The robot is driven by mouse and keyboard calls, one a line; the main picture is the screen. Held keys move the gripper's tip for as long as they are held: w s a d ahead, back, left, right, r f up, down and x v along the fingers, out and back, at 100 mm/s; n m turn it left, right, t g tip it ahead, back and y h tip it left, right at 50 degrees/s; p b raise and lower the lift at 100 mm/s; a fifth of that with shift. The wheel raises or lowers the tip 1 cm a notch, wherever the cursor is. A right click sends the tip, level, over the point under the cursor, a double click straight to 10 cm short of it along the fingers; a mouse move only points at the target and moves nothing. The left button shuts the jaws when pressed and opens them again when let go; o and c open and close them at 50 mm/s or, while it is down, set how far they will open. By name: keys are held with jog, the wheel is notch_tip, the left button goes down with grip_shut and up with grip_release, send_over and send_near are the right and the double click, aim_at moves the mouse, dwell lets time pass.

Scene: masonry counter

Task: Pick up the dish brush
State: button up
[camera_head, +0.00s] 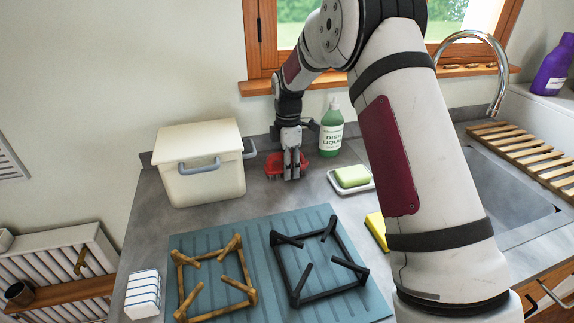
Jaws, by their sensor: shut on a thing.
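My gripper (291,166) points down at the back of the counter, between the cream bin and the green bottle. It is shut on a red thing (273,165), which looks to be the dish brush. Red shows on both sides of the fingers and low near the counter surface. The fingers hide its middle, and its full shape is too small to make out. I cannot tell whether it touches the counter.
A cream lidded bin (199,168) stands left of my gripper. A green dish liquid bottle (331,130) and a green soap bar (352,176) on a white dish are to its right. A teal mat (262,264) with two square grates lies in front. The sink (500,195) is at right.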

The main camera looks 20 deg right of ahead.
jog(key=shift+r, duration=0.15)
notch_tip(320, 180, up, 4)
jog(key=shift+f+b, duration=0.25)
jog(key=shift+b, duration=0.05)
jog(key=s, duration=1)
jog(key=s+r, duration=0.1)
jog(key=s, duration=0.5)
jog(key=shift+r+p, duration=0.1)
jog(key=shift+p, duration=0.2)
